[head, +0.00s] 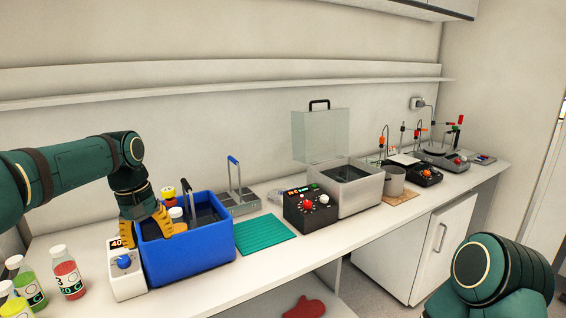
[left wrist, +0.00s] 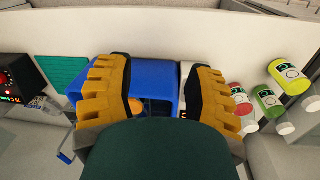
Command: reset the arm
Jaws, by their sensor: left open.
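My left arm reaches in from the left in the head view. Its yellow-fingered left gripper (head: 150,227) is over the left end of the blue bath (head: 190,257). In the left wrist view the two fingers of the left gripper (left wrist: 165,95) stand wide apart with the blue bath (left wrist: 152,75) between and beyond them. An orange round top (left wrist: 136,106) shows inside the bath, next to one finger. In the head view bottles with a red-yellow cap (head: 168,192) and a white cap (head: 176,213) stand in the bath close to the fingers. My right arm shows at lower right; its gripper is out of frame.
Juice bottles (head: 68,273) stand at the counter's left end. A white control box (head: 126,275) adjoins the bath. A green mat (head: 252,234), a metal rack (head: 238,202) and a lidded heated bath (head: 355,190) stand to the right. The wall shelf (head: 220,90) runs above.

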